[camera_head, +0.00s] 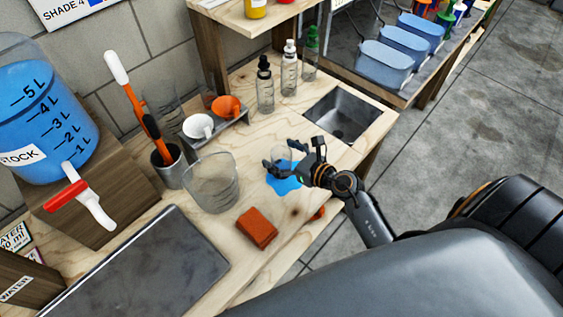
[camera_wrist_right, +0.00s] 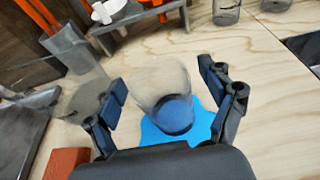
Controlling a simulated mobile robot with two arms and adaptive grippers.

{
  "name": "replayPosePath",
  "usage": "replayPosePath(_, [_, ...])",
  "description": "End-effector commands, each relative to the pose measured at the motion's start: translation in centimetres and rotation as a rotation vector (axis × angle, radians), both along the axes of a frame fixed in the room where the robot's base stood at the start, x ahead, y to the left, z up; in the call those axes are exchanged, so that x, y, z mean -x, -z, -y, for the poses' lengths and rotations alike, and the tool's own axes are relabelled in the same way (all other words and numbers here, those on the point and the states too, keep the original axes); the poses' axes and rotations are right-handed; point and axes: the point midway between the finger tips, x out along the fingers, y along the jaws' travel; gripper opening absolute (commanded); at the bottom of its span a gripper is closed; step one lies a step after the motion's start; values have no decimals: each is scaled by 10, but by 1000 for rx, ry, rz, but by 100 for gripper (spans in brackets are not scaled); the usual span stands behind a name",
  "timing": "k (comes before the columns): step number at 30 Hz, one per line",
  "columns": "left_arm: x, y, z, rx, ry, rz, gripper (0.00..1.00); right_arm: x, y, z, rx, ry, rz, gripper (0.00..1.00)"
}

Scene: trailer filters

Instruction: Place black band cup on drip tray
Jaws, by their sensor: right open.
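A clear cup (camera_head: 281,158) stands by a blue puddle (camera_head: 284,184) on the wooden bench; I cannot make out a black band on it. In the right wrist view the cup (camera_wrist_right: 166,98) is between the fingers, with blue showing at its bottom. My right gripper (camera_head: 277,165) is open, its fingers (camera_wrist_right: 168,97) on either side of the cup with gaps visible. A dark flat tray (camera_head: 135,265), which looks like the drip tray, lies at the lower left near the tap of the blue stock tank. My left gripper is out of view.
A larger clear beaker (camera_head: 212,185) stands between cup and tray. An orange sponge (camera_head: 257,228) lies near the front edge. Behind are a tool holder (camera_head: 168,168), funnels on a rack (camera_head: 218,132), dropper bottles (camera_head: 265,88) and a sink (camera_head: 343,118).

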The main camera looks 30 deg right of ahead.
Motion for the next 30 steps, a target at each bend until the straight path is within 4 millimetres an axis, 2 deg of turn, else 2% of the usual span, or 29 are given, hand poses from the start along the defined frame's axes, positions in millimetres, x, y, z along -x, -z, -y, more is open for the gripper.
replayPosePath(1, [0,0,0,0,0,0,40,0,0,0,0,0,0,82])
replayPosePath(2, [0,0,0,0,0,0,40,0,0,0,0,0,0,78])
replayPosePath(9, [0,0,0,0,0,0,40,0,0,0,0,0,0,30])
replayPosePath(14, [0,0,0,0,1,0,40,0,0,0,0,0,0,29])
replayPosePath(15, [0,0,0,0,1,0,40,1,0,0,1,0,0,25])
replayPosePath(23, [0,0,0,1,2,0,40,1,-2,0,1,0,0,24])
replayPosePath(26, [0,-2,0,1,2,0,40,0,-8,0,2,-1,2,24])
replayPosePath(30, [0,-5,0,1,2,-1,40,0,-27,0,3,-1,4,24])
